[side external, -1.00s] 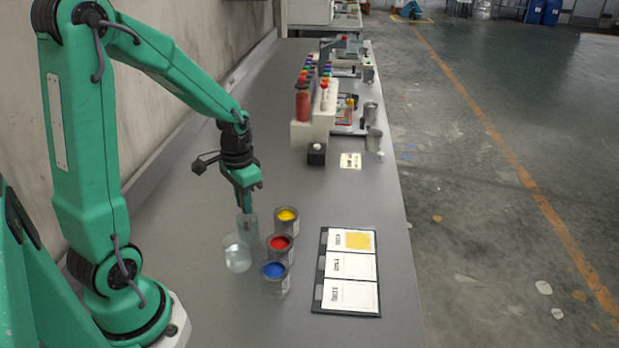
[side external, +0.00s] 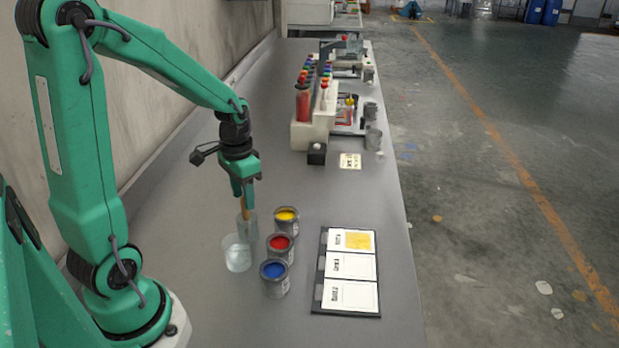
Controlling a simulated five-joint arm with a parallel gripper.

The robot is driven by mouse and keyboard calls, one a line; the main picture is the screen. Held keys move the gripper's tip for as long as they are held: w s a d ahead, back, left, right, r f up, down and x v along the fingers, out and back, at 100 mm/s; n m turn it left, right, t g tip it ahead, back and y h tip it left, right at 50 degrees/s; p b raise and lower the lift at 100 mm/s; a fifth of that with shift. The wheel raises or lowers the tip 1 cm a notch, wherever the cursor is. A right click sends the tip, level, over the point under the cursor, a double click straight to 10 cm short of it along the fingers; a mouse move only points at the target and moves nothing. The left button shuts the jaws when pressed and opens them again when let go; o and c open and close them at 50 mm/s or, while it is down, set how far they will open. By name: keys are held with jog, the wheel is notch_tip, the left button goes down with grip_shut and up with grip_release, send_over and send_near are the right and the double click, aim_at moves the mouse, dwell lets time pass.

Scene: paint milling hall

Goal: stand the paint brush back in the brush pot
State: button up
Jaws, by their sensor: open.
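The brush pot (side external: 248,228) is a greyish upright cup on the bench, behind the clear water jar (side external: 237,257). The paint brush (side external: 245,206) stands in it, its orange-brown handle rising from the rim, slightly tilted. My gripper (side external: 248,189) is open just above the pot, at the top of the handle. The fingers hide the handle's upper end, and I cannot tell whether they touch it. The brush's lower end is not clear inside the pot.
Yellow (side external: 286,220), red (side external: 280,247) and blue (side external: 275,278) paint cans stand close to the right of the pot and jar. A panel board (side external: 348,308) with one yellow swatch lies further right. A bottle rack (side external: 310,134) stands behind. The bench between is clear.

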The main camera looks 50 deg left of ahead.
notch_tip(320, 180, up, 6)
jog(key=shift+f, duration=0.25)
jog(key=shift+d+r, duration=0.1)
jog(key=shift+r, duration=0.05)
dwell(0.9)
jog(key=shift+d+r, duration=0.15)
jog(key=s+d+r+t, duration=0.5)
jog(key=s+d+r, duration=0.3)
jog(key=d, duration=0.3)
jog(key=shift+d+t, duration=0.25)
jog(key=shift+t, duration=0.05)
dwell(0.9)
